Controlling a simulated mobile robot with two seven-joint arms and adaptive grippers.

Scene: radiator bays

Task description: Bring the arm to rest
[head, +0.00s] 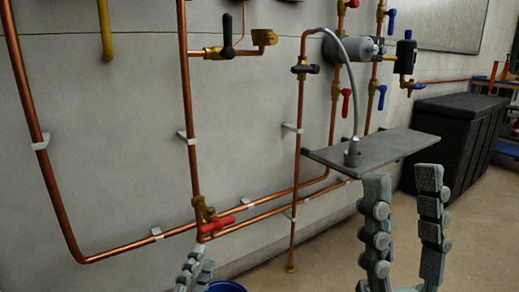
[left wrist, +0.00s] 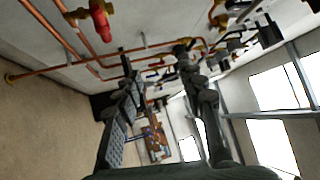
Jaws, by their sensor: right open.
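My right gripper (head: 402,176) stands upright at the lower right of the head view. Its two fingers are spread wide with nothing between them, in front of the grey shelf. My left gripper (head: 200,262) shows only by its fingertips at the bottom edge of the head view, below the red lever valve. In the left wrist view the left gripper (left wrist: 153,53) has its fingers apart with nothing held between them. Most of both arms is out of view.
Copper pipes (head: 188,110) with valves run along the wall. A red lever valve (head: 218,223) sits low. A grey shelf (head: 395,143) with a curved hose (head: 357,90) juts out. A blue bucket (head: 227,286) is partly visible below. A black chest (head: 462,140) stands right; floor (head: 320,250) is open.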

